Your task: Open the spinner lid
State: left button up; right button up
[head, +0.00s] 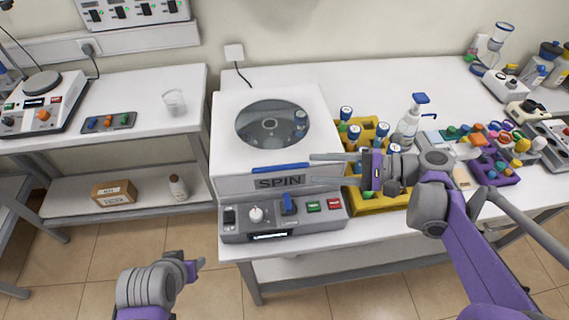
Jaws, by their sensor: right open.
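The spinner (225,180) is a white box on the bench with a dark round window in its lid (318,140). The lid lies shut, and a blue handle strip (281,168) runs along its front edge above the SPIN label. My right gripper (318,169) reaches in from the right with its two fingers apart. It is empty, and its fingertips overlap the right end of the handle and label in the picture; I cannot tell whether they touch. My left gripper (194,266) is low at the left, in front of the bench and away from the spinner; its jaws are not clear.
A control panel (270,214) with a knob, blue switch and green and red buttons fronts the spinner. A yellow rack (380,203) of vials stands close on its right, under my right gripper. A spray bottle (409,122) stands behind. A beaker (174,103) is on the left table.

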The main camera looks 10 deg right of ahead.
aim_at(287, 168)
jog(key=x, duration=0.9)
jog(key=shift+w+a+f+p, duration=0.1)
jog(key=shift+w+a+p, duration=0.05)
jog(key=shift+a+p, duration=0.25)
grip_shut()
dwell(0.9)
